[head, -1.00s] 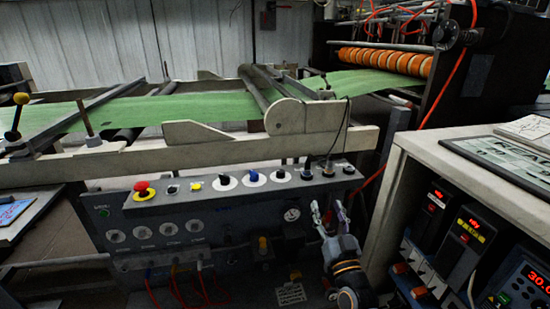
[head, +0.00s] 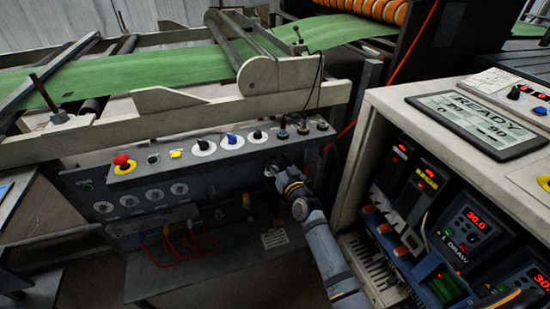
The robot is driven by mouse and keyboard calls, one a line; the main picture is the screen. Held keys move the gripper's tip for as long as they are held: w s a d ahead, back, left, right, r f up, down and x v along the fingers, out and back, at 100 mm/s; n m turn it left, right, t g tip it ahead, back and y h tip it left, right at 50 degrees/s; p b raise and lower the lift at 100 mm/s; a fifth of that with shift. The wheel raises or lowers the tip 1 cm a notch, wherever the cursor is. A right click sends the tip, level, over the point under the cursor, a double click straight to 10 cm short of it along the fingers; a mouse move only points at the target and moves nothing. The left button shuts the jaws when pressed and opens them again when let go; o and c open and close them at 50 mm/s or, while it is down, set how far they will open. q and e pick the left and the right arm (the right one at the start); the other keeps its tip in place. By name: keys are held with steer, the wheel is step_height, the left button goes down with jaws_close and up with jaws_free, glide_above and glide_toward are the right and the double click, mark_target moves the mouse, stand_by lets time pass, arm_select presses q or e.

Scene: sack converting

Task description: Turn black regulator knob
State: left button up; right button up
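The grey control panel (head: 200,148) carries a row of knobs on its sloping top, among them a black knob on a white disc (head: 257,135) and a blue one (head: 232,138). My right gripper (head: 270,171) is at the panel's front face, below the right end of that row. The small round gauge seen there earlier is hidden by the gripper. A dark fitting (head: 279,220) shows below, partly behind my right arm; I cannot tell for certain which part is the black regulator knob. The fingers are small and partly hidden, so their opening is unclear. My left gripper is not in view.
A red emergency button (head: 122,160) is at the panel's left end. A pale cabinet (head: 385,120) with displays stands close on the right. Red hoses (head: 190,243) hang below the panel.

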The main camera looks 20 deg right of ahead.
steer(key=shift+w, duration=0.7)
jaws_close()
steer(key=shift+m, duration=3.6)
